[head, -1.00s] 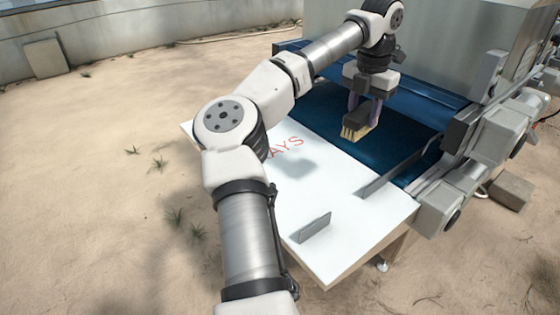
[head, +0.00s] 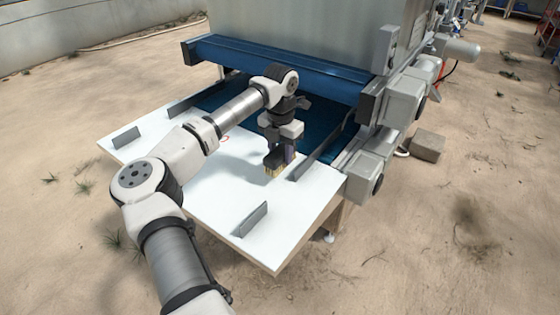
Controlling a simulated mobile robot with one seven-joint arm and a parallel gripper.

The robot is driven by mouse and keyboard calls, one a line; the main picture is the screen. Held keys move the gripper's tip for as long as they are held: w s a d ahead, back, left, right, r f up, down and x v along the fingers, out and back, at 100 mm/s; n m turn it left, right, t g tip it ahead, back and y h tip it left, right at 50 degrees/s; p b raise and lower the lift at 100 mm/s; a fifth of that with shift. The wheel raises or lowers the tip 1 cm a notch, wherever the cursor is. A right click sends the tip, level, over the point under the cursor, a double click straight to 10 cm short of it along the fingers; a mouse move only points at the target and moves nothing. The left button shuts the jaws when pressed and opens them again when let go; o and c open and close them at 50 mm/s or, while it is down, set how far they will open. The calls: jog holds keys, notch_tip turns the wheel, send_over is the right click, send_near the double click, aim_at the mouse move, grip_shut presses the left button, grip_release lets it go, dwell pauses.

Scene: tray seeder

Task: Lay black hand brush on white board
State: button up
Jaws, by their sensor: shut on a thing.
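The black hand brush (head: 273,161) with pale bristles is in my gripper (head: 282,152), bristles down, over the white board (head: 207,196). My gripper is shut on the brush and points downward. I cannot tell whether the bristles touch the board or hang just above it. The white board lies in front of the machine's blue belt (head: 318,123). My arm covers part of the board and most of the red lettering on it.
Grey upright plates stand on the board at the left (head: 126,138) and near the front (head: 250,219). A long grey side rail (head: 318,153) runs close to the right of the brush.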

aim_at(280, 164)
jog(key=shift+f+p, duration=0.4)
jog(key=shift+f, duration=1.7)
jog(key=shift+f, duration=0.2)
jog(key=o, duration=0.7)
jog(key=shift+c, duration=0.2)
jog(key=shift+r, duration=0.15)
